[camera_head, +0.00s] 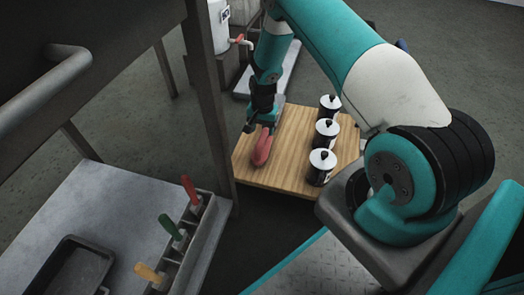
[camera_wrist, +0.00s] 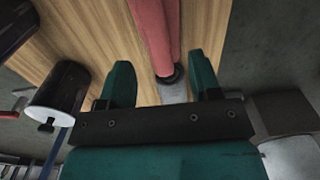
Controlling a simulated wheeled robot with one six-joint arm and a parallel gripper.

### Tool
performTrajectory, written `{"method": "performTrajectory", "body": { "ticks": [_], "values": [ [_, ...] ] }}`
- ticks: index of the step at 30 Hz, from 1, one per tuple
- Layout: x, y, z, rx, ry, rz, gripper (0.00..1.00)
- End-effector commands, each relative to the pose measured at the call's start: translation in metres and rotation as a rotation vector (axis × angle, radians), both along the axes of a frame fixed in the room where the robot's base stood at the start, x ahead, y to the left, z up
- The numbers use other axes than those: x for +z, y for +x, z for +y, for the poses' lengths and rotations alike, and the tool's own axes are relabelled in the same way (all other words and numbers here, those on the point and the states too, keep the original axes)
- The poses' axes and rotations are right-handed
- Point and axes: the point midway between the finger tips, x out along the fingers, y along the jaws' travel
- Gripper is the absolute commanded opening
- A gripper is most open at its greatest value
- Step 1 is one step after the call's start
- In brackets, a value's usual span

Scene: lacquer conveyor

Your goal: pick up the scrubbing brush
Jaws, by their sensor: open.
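A red-handled tool (camera_head: 262,148) lies on the wooden board, the only brush-like thing near my gripper (camera_head: 259,123). No bristles show, so I cannot tell for certain that it is the scrubbing brush. In the wrist view the red handle (camera_wrist: 155,30) runs up from a black collar and a grey part. My gripper is open, and its two green fingers (camera_wrist: 161,75) stand apart on either side of the collar and grey part. The gap between fingers and tool is clear on both sides. The far end of the tool is partly hidden by my gripper in the head view.
Several white-and-black canisters, the nearest (camera_head: 322,166), stand along the right of the wooden board (camera_head: 283,178). One canister (camera_wrist: 62,88) is left of my fingers in the wrist view. A rack (camera_head: 196,232) holds red-, green- and yellow-handled tools. A dark post (camera_head: 208,110) stands left of the board.

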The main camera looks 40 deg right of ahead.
Motion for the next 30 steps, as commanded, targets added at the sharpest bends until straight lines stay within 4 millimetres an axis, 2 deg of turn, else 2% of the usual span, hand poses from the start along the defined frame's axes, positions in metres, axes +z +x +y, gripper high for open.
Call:
{"method": "performTrajectory", "body": {
  "ticks": [7, 15, 23, 26, 30],
  "values": [
    [-0.016, 0.0, 0.001, 0.003, 0.0, 0.0, 0.57],
    [-0.056, -0.001, 0.0, 0.005, 0.0, 0.001, 0.57],
    [-0.058, 0.0, 0.001, 0.005, 0.0, -0.001, 0.57],
    [-0.058, -0.001, 0.001, 0.005, 0.0, -0.001, 0.39],
    [-0.058, -0.001, 0.001, 0.005, 0.0, -0.001, 0.07]
  ]
}}
